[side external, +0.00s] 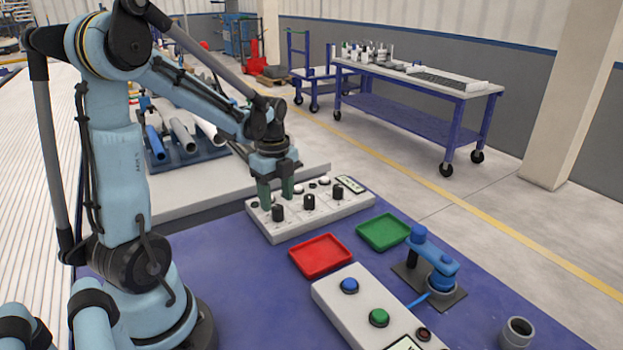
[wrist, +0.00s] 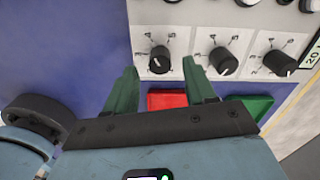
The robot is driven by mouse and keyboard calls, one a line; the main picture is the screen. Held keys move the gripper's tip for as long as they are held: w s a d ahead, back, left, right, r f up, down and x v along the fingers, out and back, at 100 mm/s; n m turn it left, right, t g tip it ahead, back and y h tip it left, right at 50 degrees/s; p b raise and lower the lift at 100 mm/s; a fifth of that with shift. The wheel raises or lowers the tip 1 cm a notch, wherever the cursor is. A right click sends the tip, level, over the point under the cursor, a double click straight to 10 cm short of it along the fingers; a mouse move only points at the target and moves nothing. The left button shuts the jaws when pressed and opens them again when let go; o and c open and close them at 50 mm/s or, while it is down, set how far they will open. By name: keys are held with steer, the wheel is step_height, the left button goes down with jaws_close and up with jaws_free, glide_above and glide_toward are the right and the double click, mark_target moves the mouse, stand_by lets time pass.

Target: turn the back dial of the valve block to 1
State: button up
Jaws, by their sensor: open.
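The valve block (side external: 322,217) is a long white box with three black dials in a row and round buttons behind them. The near dial (side external: 277,214), middle dial (side external: 309,202) and far dial (side external: 337,193) stand upright. My gripper (side external: 276,203) points down, open and empty, over the block's near end. In the wrist view its green fingers (wrist: 160,66) appear on either side of the left dial; contact cannot be told.
A red tray (side external: 321,255) and a green tray (side external: 383,231) lie beside the block. A white panel (side external: 345,305) with blue and green buttons, a blue clamp-like fixture (side external: 436,270) and a grey ring (side external: 516,333) stand on the purple table. Pipes (side external: 183,136) lie on a rack behind.

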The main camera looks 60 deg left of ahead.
mark_target(277, 207)
steer(key=shift+f, duration=1.85)
jaws_close()
